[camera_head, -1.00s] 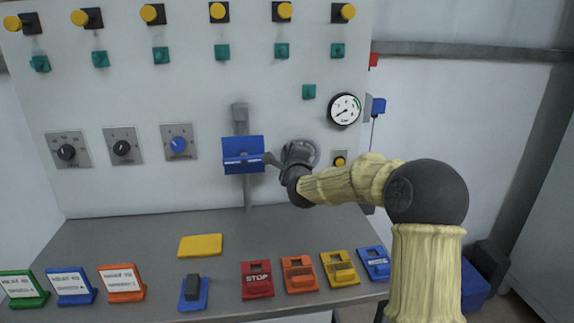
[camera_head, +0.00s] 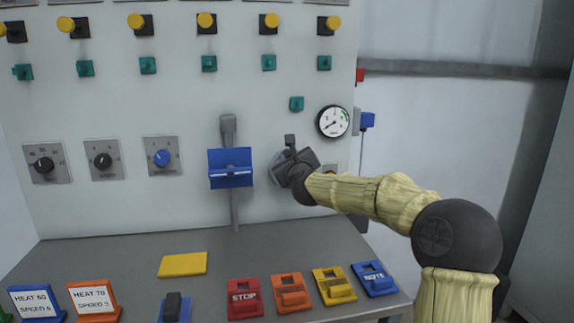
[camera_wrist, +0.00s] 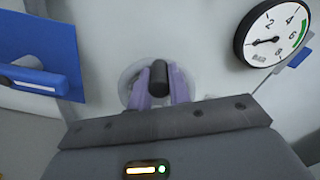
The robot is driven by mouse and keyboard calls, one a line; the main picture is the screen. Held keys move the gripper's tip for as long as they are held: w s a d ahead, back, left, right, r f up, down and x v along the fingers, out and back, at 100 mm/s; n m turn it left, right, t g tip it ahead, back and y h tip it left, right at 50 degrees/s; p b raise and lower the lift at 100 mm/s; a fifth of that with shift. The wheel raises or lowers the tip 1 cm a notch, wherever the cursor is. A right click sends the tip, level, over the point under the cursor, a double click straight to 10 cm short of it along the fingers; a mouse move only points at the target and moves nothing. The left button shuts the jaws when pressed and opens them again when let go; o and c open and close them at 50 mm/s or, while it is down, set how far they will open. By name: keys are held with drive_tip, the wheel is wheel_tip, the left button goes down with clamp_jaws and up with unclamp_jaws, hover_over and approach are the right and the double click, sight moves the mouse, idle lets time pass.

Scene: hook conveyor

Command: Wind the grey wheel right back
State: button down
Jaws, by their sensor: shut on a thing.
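The grey wheel (camera_head: 277,168) is a pale round disc on the upright panel, right of the blue holder. My gripper (camera_head: 288,163) is in front of it and hides much of it in the head view. In the wrist view the wheel (camera_wrist: 131,78) shows as a pale disc behind the fingers. A dark round handle (camera_wrist: 159,77) stands out from it. My gripper's purple fingers (camera_wrist: 159,86) are shut on this handle, one on each side.
A blue holder (camera_head: 231,181) juts from the panel just left of my gripper. A round gauge (camera_head: 333,121) is above right. Below, the grey desk (camera_head: 120,252) carries a yellow plate (camera_head: 183,265) and several coloured blocks along its front.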

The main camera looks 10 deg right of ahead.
drive_tip(key=shift+d+f, duration=0.15)
drive_tip(key=shift+f, duration=0.05)
drive_tip(key=c, duration=1.3)
unclamp_jaws()
drive_tip(key=shift+r, duration=0.1)
drive_tip(key=s+p, duration=0.2)
drive_tip(key=s, duration=1.5)
drive_tip(key=shift+s, duration=0.2)
